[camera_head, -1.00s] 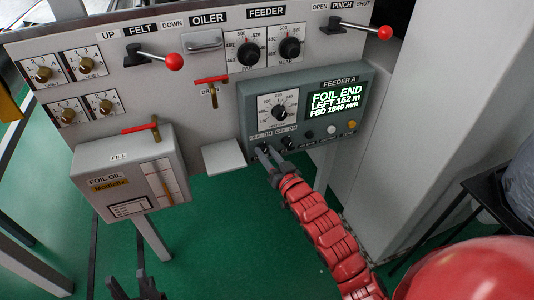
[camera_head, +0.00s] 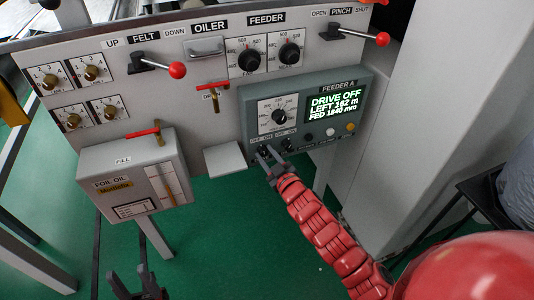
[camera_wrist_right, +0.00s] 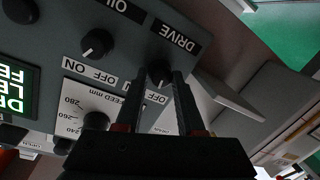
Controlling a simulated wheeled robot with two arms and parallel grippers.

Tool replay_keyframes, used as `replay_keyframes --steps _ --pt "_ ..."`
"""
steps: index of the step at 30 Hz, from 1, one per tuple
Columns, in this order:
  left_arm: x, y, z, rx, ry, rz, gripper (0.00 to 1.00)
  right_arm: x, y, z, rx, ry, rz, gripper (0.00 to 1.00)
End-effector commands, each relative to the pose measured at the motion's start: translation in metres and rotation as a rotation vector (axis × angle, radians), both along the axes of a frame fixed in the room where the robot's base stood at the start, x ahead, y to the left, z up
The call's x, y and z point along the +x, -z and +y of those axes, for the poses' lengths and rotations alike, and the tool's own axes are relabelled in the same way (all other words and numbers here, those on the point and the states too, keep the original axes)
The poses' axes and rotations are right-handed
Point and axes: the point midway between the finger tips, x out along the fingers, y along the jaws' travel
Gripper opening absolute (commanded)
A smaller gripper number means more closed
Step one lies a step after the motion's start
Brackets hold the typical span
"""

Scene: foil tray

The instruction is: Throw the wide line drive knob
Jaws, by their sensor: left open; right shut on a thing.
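In the head view my right gripper (camera_head: 268,156) reaches the lower left of the box and mostly hides the knob. The box's screen (camera_head: 335,103) reads DRIVE OFF, LEFT 162 m, FED 1840 mm. My left gripper (camera_head: 138,288) is open and empty, low in the head view, away from the panel.
A second black knob (camera_wrist_right: 97,43), labelled OIL, sits close beside the drive knob. The feed dial (camera_head: 279,116) is above. A small grey shelf (camera_head: 225,159) and the foil oil box (camera_head: 138,181) are to the left. Red-balled levers stick out above.

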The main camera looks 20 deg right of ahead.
Motion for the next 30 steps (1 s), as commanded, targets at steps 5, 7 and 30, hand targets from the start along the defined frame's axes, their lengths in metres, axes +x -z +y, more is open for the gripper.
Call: replay_keyframes --steps 5,7,30 --pt "0.0000 -0.0037 0.0000 0.000 0.000 0.000 0.50 0.0000 -0.0017 0.0021 -0.146 -0.004 -0.007 0.00" --pt "0.0000 -0.0042 0.0000 0.000 0.000 0.000 0.50 -0.0002 -0.0014 0.0021 -0.194 -0.003 -0.009 0.00" --pt "0.0000 -0.0056 -0.0001 0.000 0.000 0.000 0.50 -0.0003 0.0000 0.0019 -0.386 -0.001 -0.013 0.00"
